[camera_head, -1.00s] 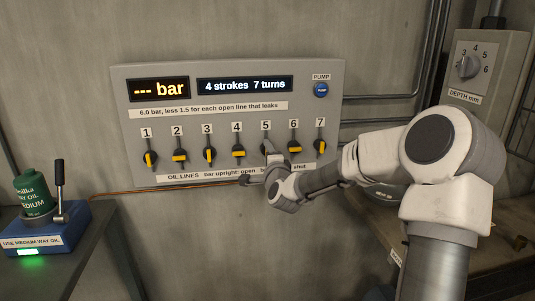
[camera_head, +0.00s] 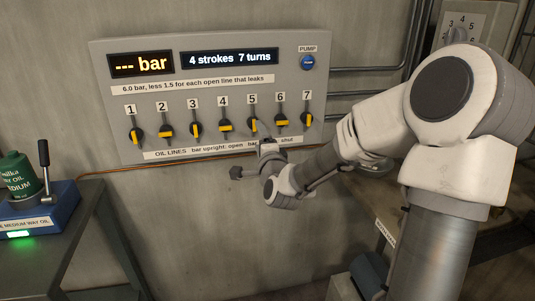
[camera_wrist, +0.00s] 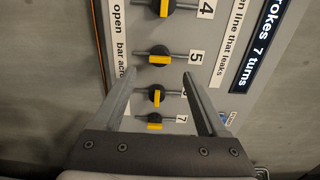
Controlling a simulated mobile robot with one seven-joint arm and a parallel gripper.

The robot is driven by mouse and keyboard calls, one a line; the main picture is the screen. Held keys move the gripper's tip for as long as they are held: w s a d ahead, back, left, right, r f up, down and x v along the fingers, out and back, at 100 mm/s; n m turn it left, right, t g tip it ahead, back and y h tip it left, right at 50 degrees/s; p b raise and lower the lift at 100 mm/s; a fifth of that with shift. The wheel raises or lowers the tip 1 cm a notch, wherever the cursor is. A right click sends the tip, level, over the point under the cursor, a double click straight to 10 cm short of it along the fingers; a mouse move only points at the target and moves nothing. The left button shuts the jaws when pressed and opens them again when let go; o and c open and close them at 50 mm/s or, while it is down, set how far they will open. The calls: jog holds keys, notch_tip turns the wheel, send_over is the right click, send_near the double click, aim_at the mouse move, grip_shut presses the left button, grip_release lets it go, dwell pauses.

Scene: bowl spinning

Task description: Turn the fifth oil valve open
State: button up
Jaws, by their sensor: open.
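The fifth oil valve (camera_head: 254,125) is on the wall panel (camera_head: 290,80), below the number 5. It is a dark round knob with a yellow bar. The bar stands upright, and the valve also shows in the wrist view (camera_wrist: 158,58), its bar along the panel's up direction. My gripper (camera_head: 267,147) is just in front of and below this valve. In the wrist view my gripper (camera_wrist: 158,74) is open and empty, its fingers apart, with the valve beyond the tips. The label reads bar upright: open.
Valves 4 (camera_head: 225,127) and 6 (camera_head: 281,122) have bars across; valve 7 (camera_head: 307,120) is upright. The pressure display (camera_head: 141,64) reads "--- bar". A blue pump button (camera_head: 307,62) is at top right. A blue oil unit (camera_head: 45,210) stands at left.

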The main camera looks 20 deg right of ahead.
jog(key=s+a, duration=0.1)
jog(key=s, duration=0.8)
jog(key=shift+s+a, duration=0.15)
